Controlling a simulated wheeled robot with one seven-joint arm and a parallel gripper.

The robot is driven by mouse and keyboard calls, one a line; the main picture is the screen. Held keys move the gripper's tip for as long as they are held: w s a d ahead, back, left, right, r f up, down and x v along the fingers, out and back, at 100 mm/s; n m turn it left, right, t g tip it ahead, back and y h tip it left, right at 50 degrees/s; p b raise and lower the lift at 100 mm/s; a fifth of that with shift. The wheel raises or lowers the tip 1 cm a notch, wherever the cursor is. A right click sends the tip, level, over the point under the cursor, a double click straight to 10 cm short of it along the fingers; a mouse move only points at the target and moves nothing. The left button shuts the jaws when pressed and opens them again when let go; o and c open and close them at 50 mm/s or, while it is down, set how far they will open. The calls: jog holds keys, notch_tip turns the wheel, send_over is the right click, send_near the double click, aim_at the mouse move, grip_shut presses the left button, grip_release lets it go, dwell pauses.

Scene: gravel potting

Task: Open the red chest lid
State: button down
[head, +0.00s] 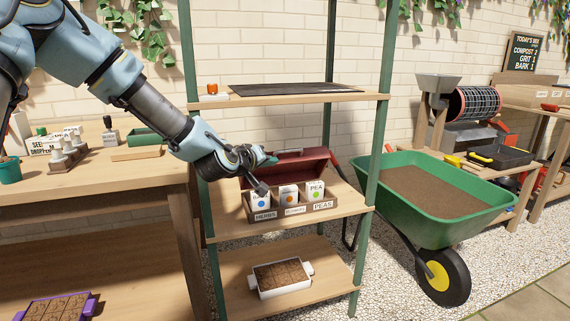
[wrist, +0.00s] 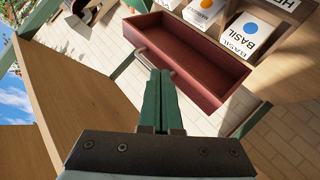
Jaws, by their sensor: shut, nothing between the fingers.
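The red chest stands on the middle shelf. Its red lid (head: 303,160) is raised at the back, and seed packets show in the wooden, labelled lower part (head: 292,213). In the wrist view the hollow inside of the lid (wrist: 197,58) faces me, with a grey handle (wrist: 155,63) along its edge. My gripper (head: 270,160) is at the left of the raised lid. In the wrist view its green fingers (wrist: 161,76) are shut together and empty, with the tips close by the handle. I cannot tell whether they touch it.
Green shelf posts (head: 374,150) flank the chest. An upper shelf (head: 290,98) with a dark mat (head: 282,90) is above it, and a white-handled tray (head: 280,290) is below. A potting bench (head: 110,185) is at left, a green wheelbarrow (head: 450,220) at right.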

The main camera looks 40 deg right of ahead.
jog(key=s+f+m+b, duration=0.1)
jog(key=m+b, duration=0.1)
jog(key=m, duration=0.4)
jog(key=m+t+h+b, duration=0.25)
jog(key=m+b, duration=0.25)
jog(key=m, duration=1.5)
send_near(292, 151)
jog(key=d, duration=0.3)
jog(key=w, duration=0.1)
jog(key=w+d, duration=0.1)
jog(key=w+d+g+h, duration=0.1)
jog(key=shift+f, duration=0.25)
